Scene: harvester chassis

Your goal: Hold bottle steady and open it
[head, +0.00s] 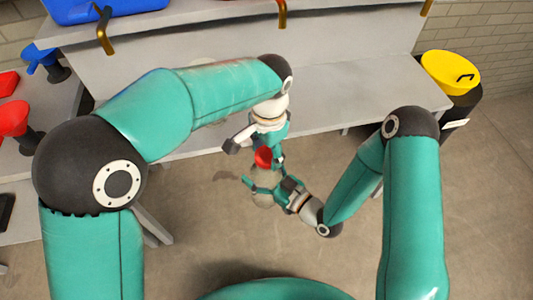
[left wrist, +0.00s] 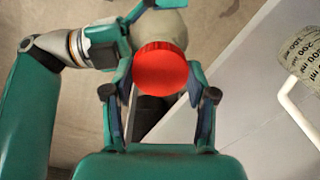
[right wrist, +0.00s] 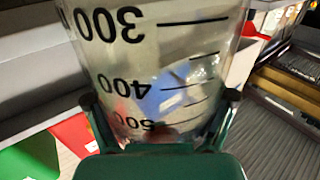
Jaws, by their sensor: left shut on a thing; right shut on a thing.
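The bottle (head: 261,196) is a pale, see-through vessel with a red cap (head: 264,157). It is held in the air in front of the grey bench. My right gripper (head: 272,184) is shut on the bottle's body. In the right wrist view the bottle (right wrist: 165,75) fills the space between the fingers, with black volume marks on its wall. My left gripper (head: 262,146) comes from above and is shut on the red cap. In the left wrist view its fingers stand on both sides of the cap (left wrist: 162,68), with the bottle's shoulder (left wrist: 170,25) behind.
The grey bench (head: 340,95) lies behind the grippers. A black bin with a yellow lid (head: 452,72) stands at the right. Red (head: 14,118) and blue (head: 42,58) funnel-like items stand at the left. Another marked container (left wrist: 302,52) shows in the left wrist view.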

